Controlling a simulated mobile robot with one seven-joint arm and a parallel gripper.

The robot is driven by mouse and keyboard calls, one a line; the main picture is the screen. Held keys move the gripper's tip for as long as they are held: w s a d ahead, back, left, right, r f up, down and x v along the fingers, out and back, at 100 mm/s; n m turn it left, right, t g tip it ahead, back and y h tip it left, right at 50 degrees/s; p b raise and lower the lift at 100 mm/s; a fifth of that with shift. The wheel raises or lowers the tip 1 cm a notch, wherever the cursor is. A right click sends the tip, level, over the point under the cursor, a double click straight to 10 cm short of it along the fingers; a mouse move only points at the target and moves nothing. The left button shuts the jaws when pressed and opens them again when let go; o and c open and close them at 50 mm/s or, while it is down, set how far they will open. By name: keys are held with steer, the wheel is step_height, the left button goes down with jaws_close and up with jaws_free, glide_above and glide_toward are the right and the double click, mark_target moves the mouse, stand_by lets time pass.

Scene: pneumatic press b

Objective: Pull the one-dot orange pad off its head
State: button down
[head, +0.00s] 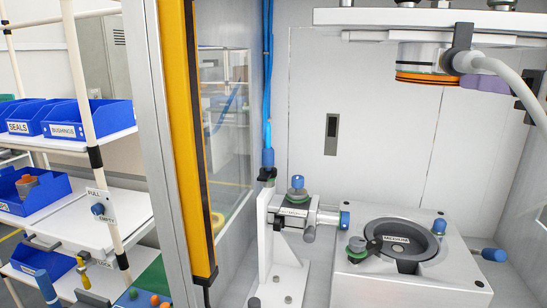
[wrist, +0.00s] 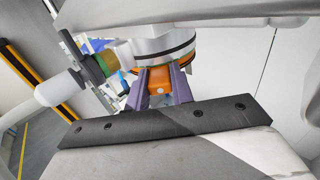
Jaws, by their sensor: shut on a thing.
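The orange pad (head: 428,78) with a dark band sits against the underside of the silver press head (head: 420,55), at the upper right in the head view. In the wrist view an orange block with one pale dot (wrist: 160,86) sticks out from under the head (wrist: 160,47). My gripper (wrist: 160,80) has its purple fingers on both sides of this block and is shut on it. In the head view the purple fingers of my gripper (head: 485,83) show at the pad's right side, partly behind a grey hose. No gap between pad and head is visible.
The grey hose (head: 505,75) runs from the head close to my gripper. Below stands the press base with a dark round seat (head: 405,240) and blue-knobbed fittings. A yellow post (head: 187,140) edges the opening. Blue bins (head: 88,118) stand on shelves at left.

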steer(key=shift+f, duration=0.1)
steer(key=shift+f+b, duration=0.35)
steer(key=shift+f, duration=0.15)
steer(key=shift+f+b, duration=0.3)
steer(key=shift+f, duration=0.2)
steer(key=p+v, duration=0.1)
steer(key=v, duration=0.7)
stand_by(0.9)
steer(key=shift+s, duration=0.1)
